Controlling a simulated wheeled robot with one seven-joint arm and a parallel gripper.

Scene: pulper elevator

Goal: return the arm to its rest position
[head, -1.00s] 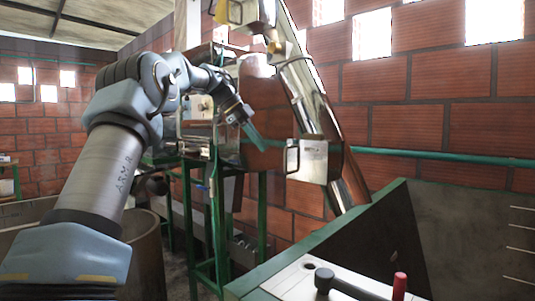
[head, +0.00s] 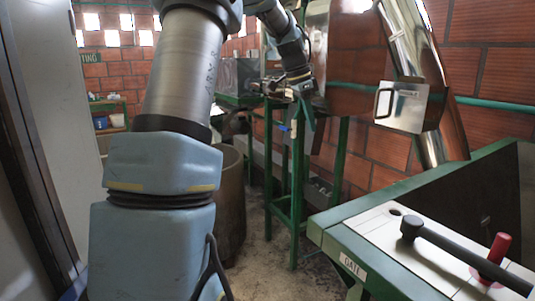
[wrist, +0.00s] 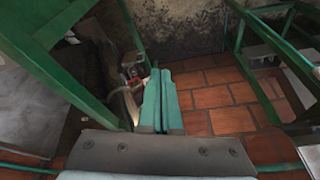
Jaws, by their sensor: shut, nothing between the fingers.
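My gripper (head: 308,112) hangs at the end of my arm in the head view, pointing down in front of the green metal stand. In the wrist view its two green fingers (wrist: 162,95) lie side by side, closed together with nothing between them. My arm rises from the lower left of the head view and bends over toward the stand; the top of the bend is cut off by the frame edge.
The green stand (head: 297,190) is close to my gripper. A steel chute with a handled hatch (head: 402,106) is at the right. A panel with a black lever (head: 465,250) and red knob (head: 498,247) fills the lower right. A barrel (head: 232,200) stands behind my arm.

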